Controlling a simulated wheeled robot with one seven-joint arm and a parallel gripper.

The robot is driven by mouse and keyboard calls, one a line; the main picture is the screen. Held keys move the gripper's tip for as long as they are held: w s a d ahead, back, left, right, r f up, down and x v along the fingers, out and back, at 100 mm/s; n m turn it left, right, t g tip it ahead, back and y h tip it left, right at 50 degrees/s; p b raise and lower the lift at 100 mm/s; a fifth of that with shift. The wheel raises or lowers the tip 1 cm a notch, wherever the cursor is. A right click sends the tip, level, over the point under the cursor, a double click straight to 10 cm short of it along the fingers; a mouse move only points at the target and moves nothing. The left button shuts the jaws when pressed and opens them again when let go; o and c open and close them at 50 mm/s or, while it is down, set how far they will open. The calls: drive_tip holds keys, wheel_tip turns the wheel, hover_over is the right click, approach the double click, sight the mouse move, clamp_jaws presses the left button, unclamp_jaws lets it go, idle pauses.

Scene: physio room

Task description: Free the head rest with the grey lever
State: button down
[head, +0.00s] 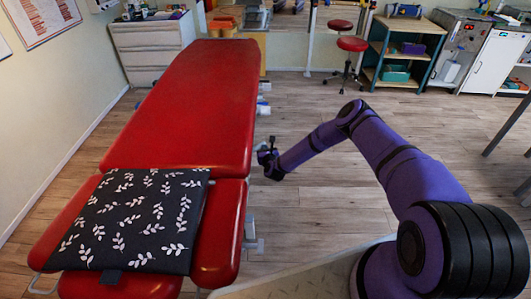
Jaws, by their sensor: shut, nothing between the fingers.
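The red padded treatment table (195,110) runs away from me on the left. Its near section, apparently the head rest (224,232), is split from the long part by a seam and is partly covered by a dark leaf-patterned cushion (135,222). A small grey metal part (253,241) sticks out under the right edge of this section; I cannot tell whether it is the grey lever. My gripper (264,152) is shut and empty, close to the right side of the table just beyond the seam. Whether it touches anything there cannot be made out.
Light metal and blue parts (263,104) protrude along the table's right side. A red stool (351,48) and a teal shelf (402,50) stand at the back. A white drawer unit (150,50) is at the back left.

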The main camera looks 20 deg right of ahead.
drive_tip(key=shift+w+r, duration=0.1)
drive_tip(key=shift+w, duration=0.2)
drive_tip(key=shift+w+r, duration=0.15)
idle(0.4)
